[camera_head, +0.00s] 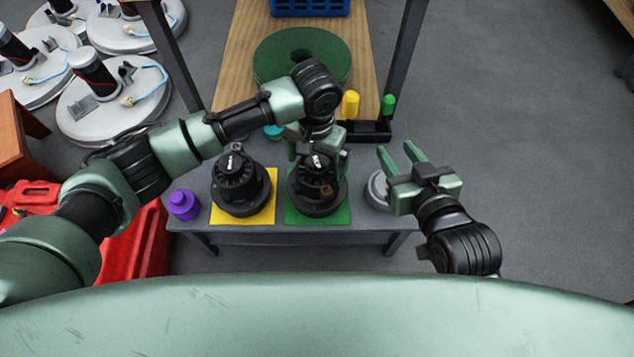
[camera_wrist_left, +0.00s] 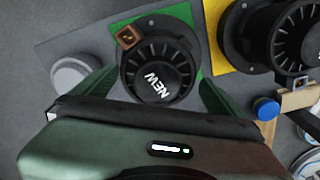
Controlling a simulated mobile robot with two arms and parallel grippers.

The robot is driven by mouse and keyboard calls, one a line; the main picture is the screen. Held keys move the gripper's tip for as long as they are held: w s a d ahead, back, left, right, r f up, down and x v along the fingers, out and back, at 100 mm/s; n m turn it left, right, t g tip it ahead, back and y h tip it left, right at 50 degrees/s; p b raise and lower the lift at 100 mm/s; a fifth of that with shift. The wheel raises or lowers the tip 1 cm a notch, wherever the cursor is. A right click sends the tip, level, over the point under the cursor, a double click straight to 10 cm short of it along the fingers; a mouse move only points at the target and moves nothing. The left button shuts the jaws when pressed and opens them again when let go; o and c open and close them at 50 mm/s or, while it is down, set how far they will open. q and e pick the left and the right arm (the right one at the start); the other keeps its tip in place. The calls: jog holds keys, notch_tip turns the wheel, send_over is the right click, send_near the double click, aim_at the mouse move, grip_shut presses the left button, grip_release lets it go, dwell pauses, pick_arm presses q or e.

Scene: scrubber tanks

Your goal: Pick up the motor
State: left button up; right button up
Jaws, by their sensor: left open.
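A black finned motor (camera_head: 316,192) stands upright on a green mat (camera_head: 343,216) on the low grey table. In the left wrist view the same motor (camera_wrist_left: 160,65) shows the word NEW and a brown connector. My left gripper (camera_head: 318,150) is at this motor's far side in the head view. In the left wrist view its two fingers are open, one on each side of the motor; I cannot tell if they touch it. A second black motor (camera_head: 240,187) stands on a yellow mat (camera_head: 262,216).
A purple container (camera_head: 184,205) stands at the table's left end, a pale grey cylinder (camera_head: 377,188) at its right. Behind are a wooden bench with a green disc (camera_head: 280,60) and yellow and green bottles (camera_head: 351,103). Red cans (camera_head: 135,245) stand left. Floor at right is clear.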

pick_arm(q)
jog(key=f+b, duration=0.1)
jog(key=f, duration=0.1)
jog(key=f+b, duration=0.1)
jog(key=f, duration=0.1)
jog(key=shift+s+d+f, duration=0.1)
jog(key=shift+s+f, duration=0.1)
jog(key=shift+f, duration=0.15)
pick_arm(e)
notch_tip(320, 180, up, 11)
jog(key=w+a+t+y, duration=0.2)
jog(key=t, duration=0.4)
pick_arm(q)
jog(key=shift+c, duration=0.3)
jog(key=c, duration=1.5)
jog(key=shift+w+r, duration=0.1)
jog(key=c, duration=0.3)
